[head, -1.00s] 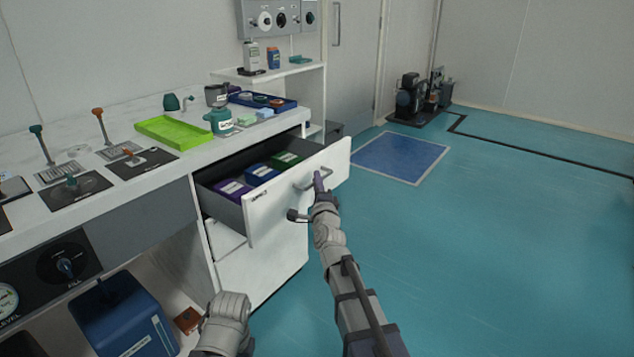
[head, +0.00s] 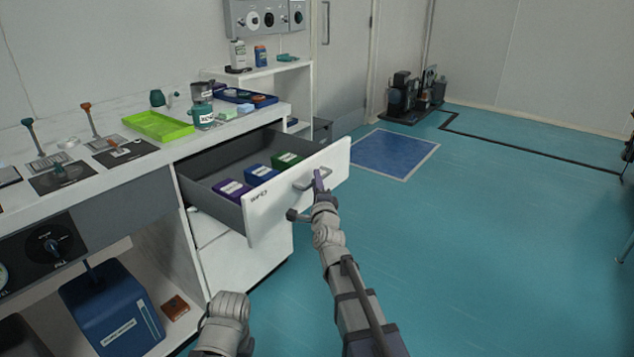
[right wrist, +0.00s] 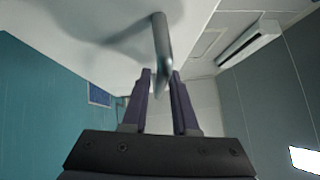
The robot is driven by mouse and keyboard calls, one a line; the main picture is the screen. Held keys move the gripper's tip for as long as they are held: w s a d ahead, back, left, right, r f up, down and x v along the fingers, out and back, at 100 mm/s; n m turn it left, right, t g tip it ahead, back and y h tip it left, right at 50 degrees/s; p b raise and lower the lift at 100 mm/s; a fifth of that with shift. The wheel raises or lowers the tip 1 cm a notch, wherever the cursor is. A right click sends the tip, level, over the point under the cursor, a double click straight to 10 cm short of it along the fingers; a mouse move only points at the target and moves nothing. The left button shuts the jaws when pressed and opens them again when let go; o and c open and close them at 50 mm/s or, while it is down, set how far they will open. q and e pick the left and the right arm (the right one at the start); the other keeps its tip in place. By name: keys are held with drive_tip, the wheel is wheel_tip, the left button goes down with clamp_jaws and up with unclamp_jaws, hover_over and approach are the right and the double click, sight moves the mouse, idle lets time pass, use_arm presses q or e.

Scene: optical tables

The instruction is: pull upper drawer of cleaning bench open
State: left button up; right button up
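The upper drawer (head: 300,200) of the cleaning bench (head: 120,185) stands well open, its white front pulled out over the floor. Purple, blue and green boxes lie inside. My right gripper (head: 319,180) is at the metal handle (head: 303,185) on the drawer front. In the right wrist view, the fingers of the right gripper (right wrist: 161,75) are closed around the handle bar (right wrist: 161,45), one on each side. A part of my left arm shows at the bottom of the head view, but its gripper is not visible.
A lower drawer (head: 245,265) below is shut. On the bench top are a green tray (head: 158,126), a teal bottle (head: 202,114) and a blue tray (head: 248,97). A blue container (head: 112,310) stands under the bench. The floor to the right is clear.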

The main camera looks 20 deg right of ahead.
drive_tip(key=shift+o, duration=1)
drive_tip(key=s+a+f+b, duration=0.1)
drive_tip(key=s, duration=0.6)
drive_tip(key=shift+s, duration=0.3)
